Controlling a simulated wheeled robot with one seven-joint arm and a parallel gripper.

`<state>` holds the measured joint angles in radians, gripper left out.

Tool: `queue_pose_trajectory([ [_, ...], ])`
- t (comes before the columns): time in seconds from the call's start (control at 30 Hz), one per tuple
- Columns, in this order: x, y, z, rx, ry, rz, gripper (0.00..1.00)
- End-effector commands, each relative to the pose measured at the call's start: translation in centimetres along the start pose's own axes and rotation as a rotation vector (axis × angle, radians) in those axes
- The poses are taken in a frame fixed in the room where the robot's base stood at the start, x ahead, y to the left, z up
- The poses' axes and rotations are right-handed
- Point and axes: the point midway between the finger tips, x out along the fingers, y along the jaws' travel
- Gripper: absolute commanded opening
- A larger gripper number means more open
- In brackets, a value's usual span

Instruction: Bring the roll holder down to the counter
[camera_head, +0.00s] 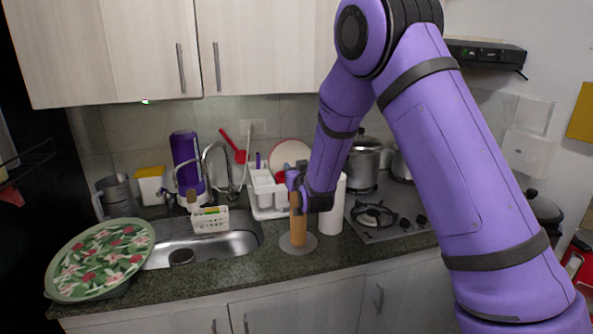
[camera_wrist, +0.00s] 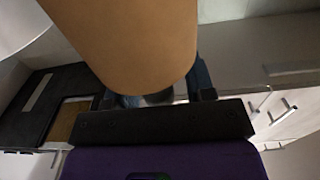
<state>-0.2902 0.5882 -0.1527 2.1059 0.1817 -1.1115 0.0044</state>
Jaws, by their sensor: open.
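The roll holder (camera_head: 298,232) is a tan-brown upright post on a round grey base disc. The base appears to rest flat on the dark counter (camera_head: 345,252), just right of the sink. My gripper (camera_head: 297,195) is at the upper part of the post, with its fingers open around it. In the wrist view the tan post (camera_wrist: 125,40) fills the upper middle, between the two dark fingers of my gripper (camera_wrist: 155,92). Part of the post's top is hidden behind the gripper in the head view.
A white paper roll (camera_head: 333,208) stands close to the right of the holder. The gas hob (camera_head: 385,220) is further right. A white dish rack (camera_head: 262,190) is behind, and the sink (camera_head: 240,238) lies left. A floral round tray (camera_head: 60,247) is at far left.

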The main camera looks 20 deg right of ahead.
Motion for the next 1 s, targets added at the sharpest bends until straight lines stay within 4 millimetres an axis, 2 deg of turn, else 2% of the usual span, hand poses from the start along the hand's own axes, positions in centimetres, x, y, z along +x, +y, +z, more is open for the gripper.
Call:
queue_pose_trajectory([
  [0.17,-2.6,0.0,0.0,0.0,-0.002,-0.001,0.49],
  [0.4,-7.5,0.0,0.0,0.0,-0.002,0.0,0.49],
  [0.6,-10.4,0.0,0.0,0.0,-0.002,-0.001,0.49],
  [0.8,-11.6,0.0,0.0,-0.001,-0.001,0.0,0.49],
  [1.0,-11.8,0.1,-0.4,0.005,-0.012,0.0,0.49],
])
